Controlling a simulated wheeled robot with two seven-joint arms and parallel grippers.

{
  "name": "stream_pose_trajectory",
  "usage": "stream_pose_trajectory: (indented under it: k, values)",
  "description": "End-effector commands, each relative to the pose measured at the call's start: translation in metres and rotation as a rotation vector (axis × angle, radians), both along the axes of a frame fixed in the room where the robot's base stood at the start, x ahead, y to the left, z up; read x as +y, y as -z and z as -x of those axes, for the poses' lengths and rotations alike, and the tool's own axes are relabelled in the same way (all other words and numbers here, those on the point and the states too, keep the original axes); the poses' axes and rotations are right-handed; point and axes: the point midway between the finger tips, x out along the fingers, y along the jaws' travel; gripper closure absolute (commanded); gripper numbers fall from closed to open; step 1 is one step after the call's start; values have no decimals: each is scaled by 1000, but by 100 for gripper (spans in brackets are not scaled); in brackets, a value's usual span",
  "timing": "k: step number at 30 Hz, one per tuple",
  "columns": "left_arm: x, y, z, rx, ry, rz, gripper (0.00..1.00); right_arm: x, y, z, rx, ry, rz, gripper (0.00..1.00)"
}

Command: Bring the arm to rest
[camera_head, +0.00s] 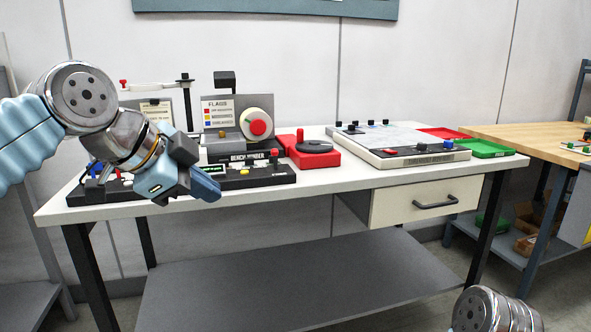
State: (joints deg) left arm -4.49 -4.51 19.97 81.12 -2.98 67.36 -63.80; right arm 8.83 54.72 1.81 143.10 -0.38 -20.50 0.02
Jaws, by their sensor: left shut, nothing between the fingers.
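My left arm (82,95) comes in from the left, bent at its metal joint. My left gripper (205,186) is shut and empty, held in front of the left part of the bench winder (253,177). It hides part of that machine and some of the table's left side; I cannot tell how far it is from them. Part of my right arm (490,312) shows at the bottom right edge. Its gripper is out of view.
The white table (320,187) holds a red-based round unit (312,154), a flat grey-topped panel (385,140), and red (447,132) and green (487,148) trays. A drawer (422,202) hangs below. A wooden bench (530,138) adjoins at right. The table's front middle strip is clear.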

Motion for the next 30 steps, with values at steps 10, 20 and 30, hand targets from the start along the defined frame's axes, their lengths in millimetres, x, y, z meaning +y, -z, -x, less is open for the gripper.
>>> stream_pose_trajectory:
  k: [10,20,30]
  values:
    - [-9,57,-40,100,-75,56,100,0,0,-1,-3,1,0,57]
    - [-23,175,-90,285,-233,155,100,0,0,-1,-2,1,0,57]
    - [-36,445,-77,681,-639,321,100,0,0,-1,-2,1,0,57]
